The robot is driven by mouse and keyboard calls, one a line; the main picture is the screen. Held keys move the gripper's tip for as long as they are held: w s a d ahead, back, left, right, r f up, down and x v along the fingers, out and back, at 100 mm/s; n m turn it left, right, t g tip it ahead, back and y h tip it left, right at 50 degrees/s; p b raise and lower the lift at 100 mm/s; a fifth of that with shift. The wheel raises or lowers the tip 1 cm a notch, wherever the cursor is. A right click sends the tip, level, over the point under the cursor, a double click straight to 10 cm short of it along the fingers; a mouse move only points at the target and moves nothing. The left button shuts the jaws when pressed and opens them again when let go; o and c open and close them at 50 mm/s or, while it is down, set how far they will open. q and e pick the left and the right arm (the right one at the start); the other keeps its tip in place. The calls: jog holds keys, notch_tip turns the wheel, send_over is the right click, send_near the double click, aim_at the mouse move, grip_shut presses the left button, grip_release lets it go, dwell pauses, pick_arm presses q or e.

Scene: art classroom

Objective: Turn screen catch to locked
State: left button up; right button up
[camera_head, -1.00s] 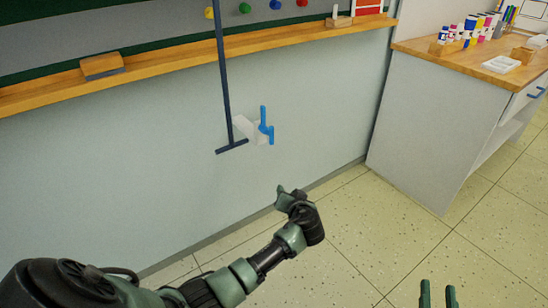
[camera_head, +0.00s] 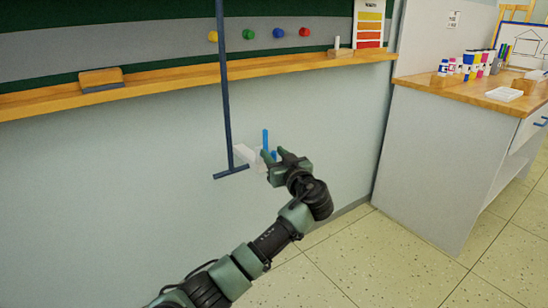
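The screen catch is a blue lever (camera_head: 265,139) on a white block (camera_head: 245,154), on the pale wall below the board's ledge. The lever's upper arm stands upright; its lower part is partly hidden by my gripper. My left gripper (camera_head: 275,153) is at the catch, just in front of and below the upright arm. Its two fingertips are apart, with a bit of blue showing between them. I cannot tell whether they touch the lever. My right gripper is out of view.
A dark blue vertical rod with a crossbar foot (camera_head: 231,172) hangs just left of the catch. A wooden ledge (camera_head: 190,79) with an eraser (camera_head: 101,79) runs above. A cabinet (camera_head: 440,165) with paint bottles stands at the right. The floor in front is clear.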

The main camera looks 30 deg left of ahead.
pick_arm(q)
jog(key=shift+w+a, duration=0.15)
grip_shut()
jog(key=shift+f, duration=0.1)
